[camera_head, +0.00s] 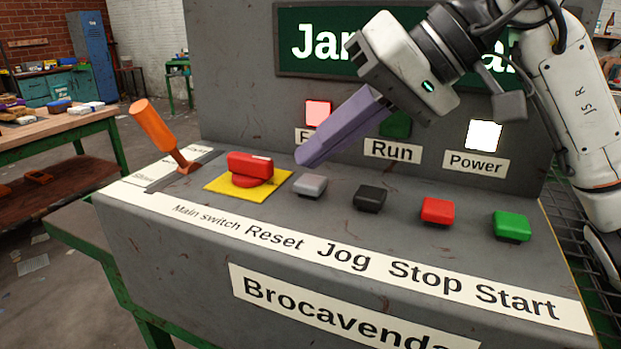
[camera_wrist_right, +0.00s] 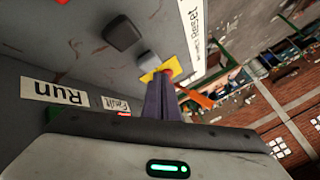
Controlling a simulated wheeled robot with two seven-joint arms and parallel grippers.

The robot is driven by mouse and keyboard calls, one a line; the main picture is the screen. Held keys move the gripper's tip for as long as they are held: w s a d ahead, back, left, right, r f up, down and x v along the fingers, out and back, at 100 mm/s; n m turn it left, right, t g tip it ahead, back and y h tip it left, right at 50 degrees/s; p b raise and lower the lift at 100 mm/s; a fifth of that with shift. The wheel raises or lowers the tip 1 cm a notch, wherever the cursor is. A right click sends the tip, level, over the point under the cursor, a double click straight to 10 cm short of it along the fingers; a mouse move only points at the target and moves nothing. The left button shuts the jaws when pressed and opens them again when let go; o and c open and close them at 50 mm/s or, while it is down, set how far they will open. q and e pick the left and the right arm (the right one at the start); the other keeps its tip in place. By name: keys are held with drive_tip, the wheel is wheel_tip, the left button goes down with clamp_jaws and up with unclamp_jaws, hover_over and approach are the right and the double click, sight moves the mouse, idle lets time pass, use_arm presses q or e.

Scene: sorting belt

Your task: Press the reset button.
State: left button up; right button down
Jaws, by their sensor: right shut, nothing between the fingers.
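The reset button (camera_head: 310,185) is a small light-grey square cap on the sloping panel, above the word Reset. It also shows in the wrist view (camera_wrist_right: 148,58), close to the fingertips. My right gripper (camera_head: 304,160) is shut and empty, its purple fingers pointing down to the left. In the head view the fingertips appear just above and behind the reset button; a gap shows between them. The fingers also show in the wrist view (camera_wrist_right: 162,98). My left gripper is out of view.
A red main switch (camera_head: 250,163) on a yellow plate and an orange lever (camera_head: 155,130) stand left. Black jog (camera_head: 370,197), red stop (camera_head: 437,211) and green start (camera_head: 511,226) buttons stand right. Behind, the red fault lamp (camera_head: 318,113) and white power lamp (camera_head: 484,135) look lit.

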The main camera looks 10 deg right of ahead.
drive_tip(key=shift+f, duration=0.4)
drive_tip(key=shift+f+b, duration=0.25)
drive_tip(key=shift+b, duration=0.15)
drive_tip(key=shift+f, duration=0.3)
idle(0.6)
drive_tip(key=shift+r, duration=0.35)
drive_tip(key=shift+r+p, duration=0.6)
drive_tip(key=shift+r, duration=0.05)
